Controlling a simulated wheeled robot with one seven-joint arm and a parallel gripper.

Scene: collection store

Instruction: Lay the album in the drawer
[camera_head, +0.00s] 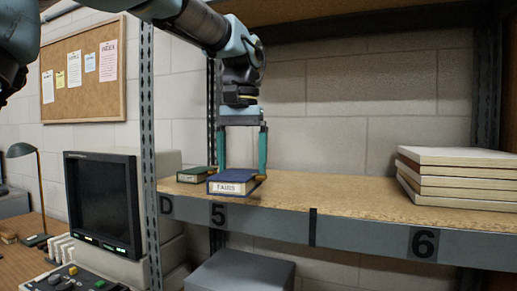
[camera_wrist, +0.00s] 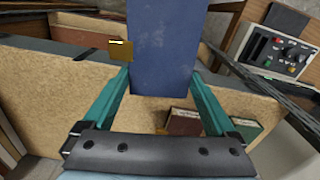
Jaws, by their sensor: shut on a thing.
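A dark blue album (camera_head: 232,182) with a white spine label is at the shelf's front edge above the number 5. My gripper (camera_head: 243,168) points down, with its teal fingers on either side of the album and shut on it. In the wrist view, the blue cover (camera_wrist: 165,45) fills the space between the fingers and extends past them. I cannot tell whether the album touches the shelf. I cannot make out the drawer with certainty.
A green book (camera_head: 193,175) lies left of the album on the chipboard shelf (camera_head: 330,195). A dark red book (camera_wrist: 185,122) shows in the wrist view. A metal post (camera_head: 150,130) and monitor (camera_head: 103,200) stand left; a grey box (camera_head: 240,272) is below.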

